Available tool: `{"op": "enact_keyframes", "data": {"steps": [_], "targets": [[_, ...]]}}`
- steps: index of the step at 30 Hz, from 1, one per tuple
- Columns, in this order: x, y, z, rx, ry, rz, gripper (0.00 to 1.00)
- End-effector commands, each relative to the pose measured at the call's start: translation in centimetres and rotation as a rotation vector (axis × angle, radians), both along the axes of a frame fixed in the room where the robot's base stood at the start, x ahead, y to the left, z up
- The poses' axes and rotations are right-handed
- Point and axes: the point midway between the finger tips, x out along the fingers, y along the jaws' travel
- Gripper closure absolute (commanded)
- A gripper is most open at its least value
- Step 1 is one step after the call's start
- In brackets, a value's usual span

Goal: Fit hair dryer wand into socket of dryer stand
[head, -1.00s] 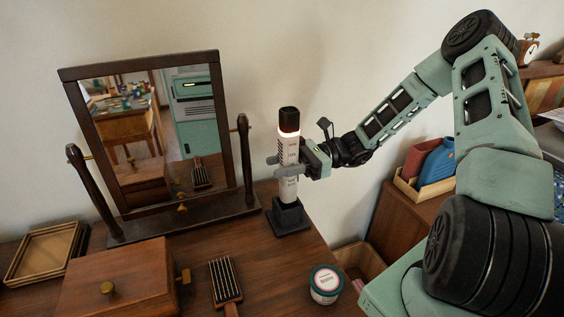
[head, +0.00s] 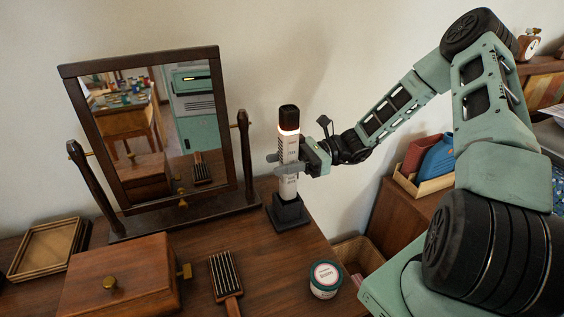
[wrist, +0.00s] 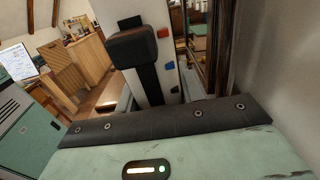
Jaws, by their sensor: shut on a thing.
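The hair dryer wand (head: 289,150) is a white cylinder with a dark top and a glowing ring below it. It stands upright, its lower end at the black dryer stand (head: 288,213) on the dresser. The socket's inside is hidden, so I cannot tell how deep the wand sits. My gripper (head: 287,165) is shut around the wand's middle from the right. In the wrist view, the wand (wrist: 155,80) shows as a pale body with a dark block, a black strip and red and blue buttons.
A tilting mirror (head: 150,130) stands left of the stand. A wooden box (head: 120,275), a hairbrush (head: 225,275) and a round jar (head: 325,278) lie in front on the dresser. A tray (head: 45,250) is far left. The wall is close behind.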

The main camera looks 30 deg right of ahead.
Motion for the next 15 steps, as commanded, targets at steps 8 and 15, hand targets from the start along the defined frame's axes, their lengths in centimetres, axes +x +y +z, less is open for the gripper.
{"op": "enact_keyframes", "data": {"steps": [8,15], "targets": [[0.01,0.01,-0.24,0.002,0.0,0.0,0.98],[0.02,0.0,-0.92,0.002,0.0,0.0,0.98]]}}
